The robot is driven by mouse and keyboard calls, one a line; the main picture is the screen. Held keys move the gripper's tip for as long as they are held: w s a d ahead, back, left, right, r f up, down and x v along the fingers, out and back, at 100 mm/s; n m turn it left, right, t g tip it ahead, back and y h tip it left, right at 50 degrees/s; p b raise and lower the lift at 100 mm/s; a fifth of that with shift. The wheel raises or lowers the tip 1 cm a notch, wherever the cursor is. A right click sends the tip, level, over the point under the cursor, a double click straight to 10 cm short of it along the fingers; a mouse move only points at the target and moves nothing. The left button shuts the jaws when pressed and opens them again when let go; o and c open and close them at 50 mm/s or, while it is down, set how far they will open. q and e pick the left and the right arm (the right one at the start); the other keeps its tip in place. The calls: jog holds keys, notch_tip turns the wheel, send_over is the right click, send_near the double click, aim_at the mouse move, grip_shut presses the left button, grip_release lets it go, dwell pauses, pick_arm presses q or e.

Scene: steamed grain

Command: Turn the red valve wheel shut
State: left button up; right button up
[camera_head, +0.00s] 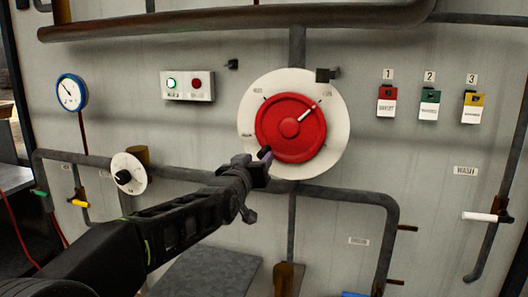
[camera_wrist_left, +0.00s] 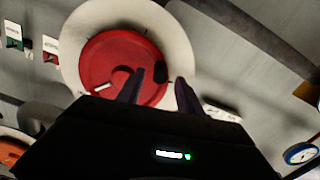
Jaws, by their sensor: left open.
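The red valve wheel (camera_head: 313,139) is a round red disc on a white dial plate (camera_head: 246,121), mounted on the grey wall panel. A white pointer line on it points to the upper right. My left gripper (camera_head: 262,156) is open at the wheel's lower left edge, in front of the plate. In the left wrist view, the red wheel (camera_wrist_left: 108,62) lies just beyond the two dark fingers (camera_wrist_left: 158,88). A dark knob on the wheel shows near the fingers. I cannot tell whether they touch the wheel. My right gripper is not in view.
A pressure gauge (camera_head: 71,92) and a box with green and red lamps (camera_head: 187,86) are on the left. A small white dial (camera_head: 131,168) sits lower left. Pipes (camera_head: 340,194) run below the wheel. Red, green and yellow tagged switches (camera_head: 430,97) are on the right.

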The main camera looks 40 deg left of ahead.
aim_at(261, 156)
pick_arm(q)
jog(key=p+x, duration=0.2)
jog(key=x, duration=0.3)
jog(key=shift+a, duration=0.1)
jog(key=shift+w+a, duration=0.15)
jog(key=shift+w, duration=0.35)
grip_shut()
dwell(0.9)
